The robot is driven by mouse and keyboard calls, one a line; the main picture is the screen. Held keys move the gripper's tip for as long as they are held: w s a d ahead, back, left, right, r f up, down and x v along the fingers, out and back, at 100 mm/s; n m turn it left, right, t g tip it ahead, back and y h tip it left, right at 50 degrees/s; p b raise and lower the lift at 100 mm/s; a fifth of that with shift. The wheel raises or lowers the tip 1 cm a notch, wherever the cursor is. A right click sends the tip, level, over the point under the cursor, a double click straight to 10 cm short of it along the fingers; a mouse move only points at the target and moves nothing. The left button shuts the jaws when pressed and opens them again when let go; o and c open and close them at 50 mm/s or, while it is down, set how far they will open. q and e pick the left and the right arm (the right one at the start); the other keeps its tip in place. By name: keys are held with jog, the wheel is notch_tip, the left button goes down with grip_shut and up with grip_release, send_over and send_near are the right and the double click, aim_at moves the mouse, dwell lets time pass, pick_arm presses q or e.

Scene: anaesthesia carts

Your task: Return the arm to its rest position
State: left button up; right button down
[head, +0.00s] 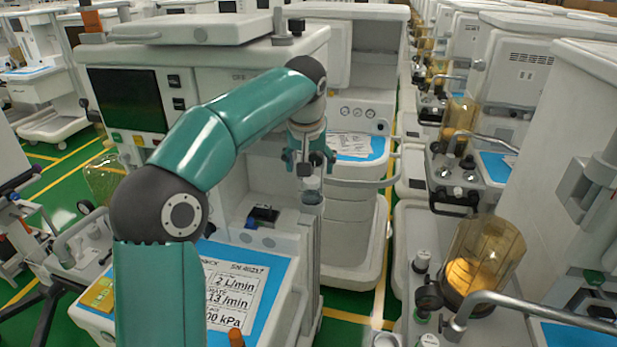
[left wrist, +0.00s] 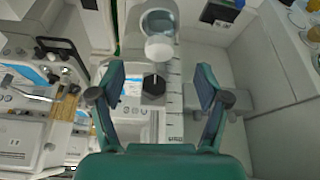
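My left arm rises from the bottom of the head view, bends at a dark elbow and reaches over a cart. My left gripper (head: 309,165) points down in front of that anaesthesia cart (head: 240,72). In the left wrist view my left gripper (left wrist: 160,80) is open, its two teal fingers wide apart. A black knob (left wrist: 154,84) and a white-ended cylinder (left wrist: 159,46) show between and beyond the fingers, with no finger visibly touching them. My right gripper is in neither view.
A dark screen (head: 127,100) is on the cart's left, and a blue-edged label sheet (head: 240,292) lies on its worktop. Other carts stand close on the right, one with an amber canister (head: 484,262). A narrow strip of green floor (head: 345,333) shows between.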

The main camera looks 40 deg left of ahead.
pick_arm(q)
jog(key=shift+v, duration=0.85)
